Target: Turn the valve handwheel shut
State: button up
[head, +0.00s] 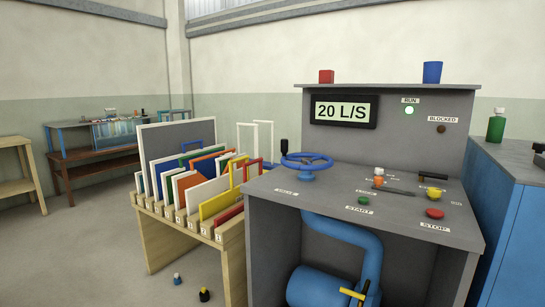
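The blue valve handwheel (306,159) stands on a short blue stem at the back left of the grey console top (290,188). A label that seems to read VALVE lies in front of it. The display (344,111) on the console's back panel reads 20 L/S. The green RUN lamp (409,111) is lit and the BLOCKED lamp (440,129) looks dark. My gripper is not in view, and nothing touches the handwheel.
A wooden rack (165,222) of coloured frames and panels stands close left of the console. A blue cabinet (510,205) is at the right. START, a red STOP button (434,213) and small levers share the console top. Two small bottles stand on the floor, otherwise open at front left.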

aim_at(308, 165)
jog(key=i+l, duration=0.1)
jog(key=i, duration=0.45)
jog(key=i+l+u, duration=0.1)
jog(key=i, duration=0.45)
jog(key=i+l, duration=0.15)
jog(key=i, duration=0.4)
jog(key=i+l+u, duration=0.1)
jog(key=i, duration=0.4)
